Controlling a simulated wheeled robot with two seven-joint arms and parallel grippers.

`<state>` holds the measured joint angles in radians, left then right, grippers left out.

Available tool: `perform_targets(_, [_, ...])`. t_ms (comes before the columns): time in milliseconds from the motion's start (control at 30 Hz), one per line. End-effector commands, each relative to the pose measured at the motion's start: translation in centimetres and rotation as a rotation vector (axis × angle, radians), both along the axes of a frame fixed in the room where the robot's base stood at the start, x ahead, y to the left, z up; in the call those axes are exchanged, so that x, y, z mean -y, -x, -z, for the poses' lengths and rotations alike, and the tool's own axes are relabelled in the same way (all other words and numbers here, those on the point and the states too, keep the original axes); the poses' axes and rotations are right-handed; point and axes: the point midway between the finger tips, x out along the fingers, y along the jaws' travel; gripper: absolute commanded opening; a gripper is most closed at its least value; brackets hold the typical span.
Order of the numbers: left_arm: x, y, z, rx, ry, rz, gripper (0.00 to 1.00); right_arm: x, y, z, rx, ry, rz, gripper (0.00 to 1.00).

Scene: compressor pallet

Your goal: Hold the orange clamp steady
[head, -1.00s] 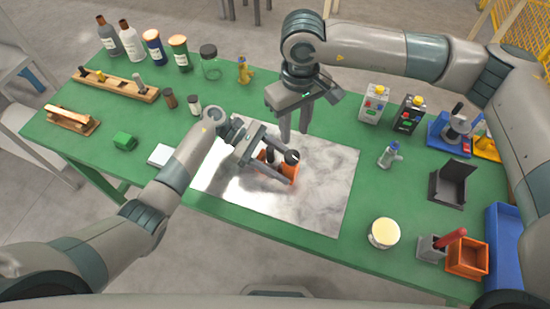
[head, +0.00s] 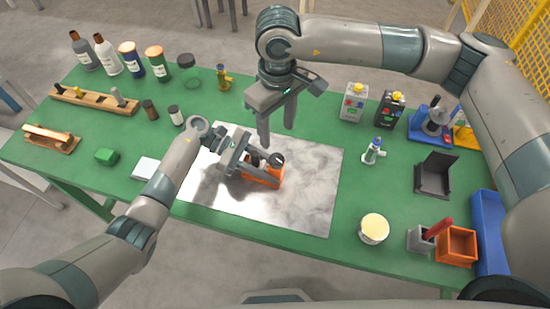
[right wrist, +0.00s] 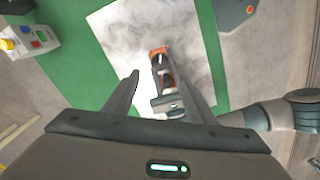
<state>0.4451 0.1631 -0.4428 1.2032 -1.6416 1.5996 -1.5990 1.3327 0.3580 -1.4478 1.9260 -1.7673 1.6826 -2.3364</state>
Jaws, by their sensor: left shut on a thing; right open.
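The orange clamp (head: 262,180) sits on the grey-white marbled sheet (head: 310,200) in the middle of the green table. Its dark knob (head: 277,160) shows on top. My left gripper (head: 262,172) is shut on the clamp from the left, and its fingers hide part of it. My right gripper (head: 276,138) is open and empty, pointing down above the sheet's back edge, behind the clamp and apart from it. In the right wrist view the clamp (right wrist: 158,54) appears beyond the open right fingers (right wrist: 165,85), with my left gripper against it.
Bottles (head: 105,55) and a wooden rack (head: 95,100) stand at the back left. A green block (head: 107,157) and a white block (head: 145,169) lie left of the sheet.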

Motion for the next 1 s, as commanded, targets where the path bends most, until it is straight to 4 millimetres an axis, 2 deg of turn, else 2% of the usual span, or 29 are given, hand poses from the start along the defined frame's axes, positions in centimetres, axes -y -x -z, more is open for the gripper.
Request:
perform_targets(167, [0.0, 0.0, 0.0, 0.000, 0.000, 0.000, 0.00, 0.0, 0.0, -0.8, 0.000, 0.000, -0.075, 0.51])
perform_targets(567, [0.0, 0.0, 0.0, 0.000, 0.000, 0.000, 0.00, 0.0, 0.0, -0.5, 0.000, 0.000, -0.076, 0.51])
perform_targets(767, [0.0, 0.0, 0.0, 0.000, 0.000, 0.000, 0.00, 0.0, 0.0, 0.9, -0.002, 0.001, -0.075, 0.51])
perform_targets(1000, [0.0, 0.0, 0.0, 0.000, 0.000, 0.000, 0.00, 0.0, 0.1, 4.4, -0.004, 0.001, -0.075, 0.51])
